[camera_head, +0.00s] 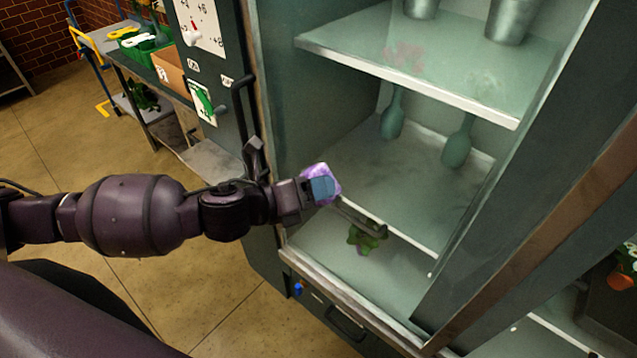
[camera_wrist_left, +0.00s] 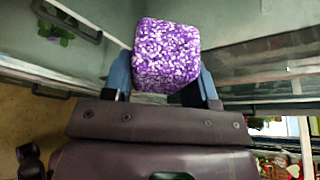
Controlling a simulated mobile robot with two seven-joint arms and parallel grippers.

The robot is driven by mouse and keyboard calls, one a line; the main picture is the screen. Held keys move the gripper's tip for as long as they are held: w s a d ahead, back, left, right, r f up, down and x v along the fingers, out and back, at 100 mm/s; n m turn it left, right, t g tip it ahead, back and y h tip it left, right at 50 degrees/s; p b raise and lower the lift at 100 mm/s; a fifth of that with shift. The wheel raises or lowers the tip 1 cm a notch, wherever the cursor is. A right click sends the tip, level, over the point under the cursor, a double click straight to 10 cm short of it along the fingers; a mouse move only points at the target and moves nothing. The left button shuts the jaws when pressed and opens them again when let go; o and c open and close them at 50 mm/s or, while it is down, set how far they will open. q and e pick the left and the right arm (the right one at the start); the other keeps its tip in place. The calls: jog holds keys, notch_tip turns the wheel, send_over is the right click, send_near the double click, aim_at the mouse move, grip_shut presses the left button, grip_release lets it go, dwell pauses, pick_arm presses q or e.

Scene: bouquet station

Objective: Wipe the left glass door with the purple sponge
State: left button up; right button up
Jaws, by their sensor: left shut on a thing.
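My left gripper (camera_head: 321,188) is shut on the purple sponge (camera_head: 319,169), a speckled purple and white block. The sponge also shows in the left wrist view (camera_wrist_left: 166,55), between the blue fingers (camera_wrist_left: 163,82). The left glass door (camera_head: 350,160) covers the tall dark cabinet's left bay. The sponge is in front of the door's lower left part; I cannot tell whether it touches the glass. A reddish smudge (camera_head: 405,56) and a pale smudge (camera_head: 485,86) show higher up on the glass, with a greyish smear (camera_head: 437,155) below them. My right gripper is out of view.
Behind the glass are metal buckets (camera_head: 512,18), green vases (camera_head: 457,145) and a small green plant (camera_head: 364,237). A black bar handle (camera_head: 238,100) sticks out left of the door. A workbench with a green crate (camera_head: 140,47) stands further left. The floor below my arm is clear.

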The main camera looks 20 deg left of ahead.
pick_arm(q)
jog(key=shift+s, duration=0.1)
jog(key=s, duration=0.1)
jog(key=s+a, duration=0.1)
jog(key=shift+s, duration=0.3)
dwell(0.3)
